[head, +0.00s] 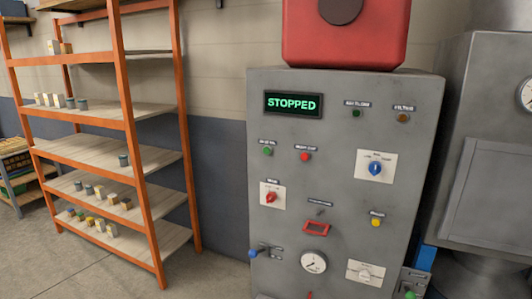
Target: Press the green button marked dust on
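A grey control cabinet (340,200) stands upright at right of centre in the head view. A small round green button (268,151) sits on the upper left of its face, under a small label that is too blurred to read surely. A red button (305,156) is just to its right. A smaller dark green round piece (356,113) sits higher up, right of the display. Another green knob or button (411,295) shows at the bottom right edge, partly cut off. My gripper is not in view, and nothing covers the cabinet's upper face.
The display (293,104) reads STOPPED. The face also has a red switch (271,197), a blue switch (375,168), a yellow button (376,222), a gauge (313,262) and a blue-knobbed lever (254,254). An orange shelf rack (130,130) stands left. Floor between is clear.

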